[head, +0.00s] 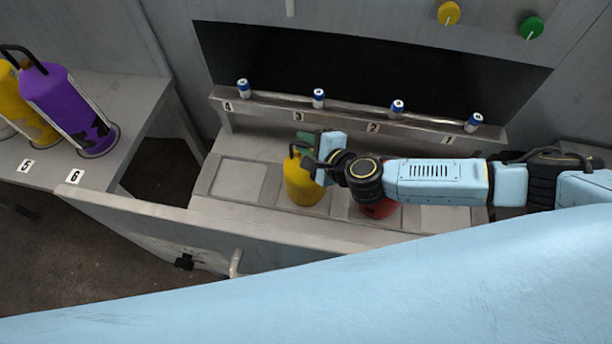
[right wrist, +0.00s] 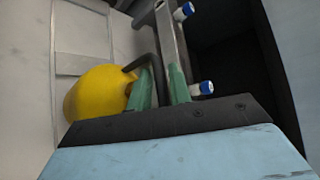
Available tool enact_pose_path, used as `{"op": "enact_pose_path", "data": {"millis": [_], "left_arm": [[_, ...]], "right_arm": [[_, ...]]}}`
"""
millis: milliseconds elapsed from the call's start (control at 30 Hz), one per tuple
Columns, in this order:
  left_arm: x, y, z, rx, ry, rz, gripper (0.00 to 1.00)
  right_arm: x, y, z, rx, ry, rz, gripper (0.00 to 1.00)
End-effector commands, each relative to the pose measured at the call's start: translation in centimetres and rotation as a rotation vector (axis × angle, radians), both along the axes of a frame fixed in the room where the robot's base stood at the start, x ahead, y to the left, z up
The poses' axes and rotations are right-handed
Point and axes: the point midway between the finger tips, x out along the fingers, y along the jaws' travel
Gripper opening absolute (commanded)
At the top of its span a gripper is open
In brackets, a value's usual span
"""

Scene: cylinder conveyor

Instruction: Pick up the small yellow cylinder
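The small yellow cylinder (head: 302,188) stands in the sunken tray behind the low front wall in the head view. Its black handle (right wrist: 139,66) shows in the right wrist view, where the yellow body (right wrist: 92,92) is at the left. My right gripper (head: 306,143) is at the cylinder's top, reaching in from the right. In the right wrist view its green fingers (right wrist: 162,88) are apart, and part of the handle appears between them; contact cannot be told. My arm hides part of the cylinder. My left gripper is not in view.
A red cylinder (head: 378,208) stands beside the yellow one, partly under my right arm. A rail (head: 345,113) with several blue-and-white pegs runs behind. Purple (head: 72,108) and larger yellow (head: 28,112) cylinders stand on the left table. A low wall (head: 200,225) crosses the front.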

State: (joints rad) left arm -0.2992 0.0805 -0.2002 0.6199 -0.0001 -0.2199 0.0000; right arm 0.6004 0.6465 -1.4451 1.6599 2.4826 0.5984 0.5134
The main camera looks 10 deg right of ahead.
Motion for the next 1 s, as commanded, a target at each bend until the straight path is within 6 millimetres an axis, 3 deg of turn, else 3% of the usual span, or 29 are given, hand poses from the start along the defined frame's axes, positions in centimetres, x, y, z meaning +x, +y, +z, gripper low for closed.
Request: {"op": "enact_pose_path", "data": {"millis": [67,200,1000], "left_arm": [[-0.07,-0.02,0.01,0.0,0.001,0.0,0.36],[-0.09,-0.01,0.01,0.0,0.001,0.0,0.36],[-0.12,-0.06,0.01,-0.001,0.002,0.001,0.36]], "right_arm": [[-0.03,-0.03,0.01,0.0,0.0,0.0,0.18],[-0.04,-0.04,0.0,-0.001,0.0,-0.001,0.0],[-0.09,-0.08,-0.05,-0.001,0.001,0.0,0.0]]}}
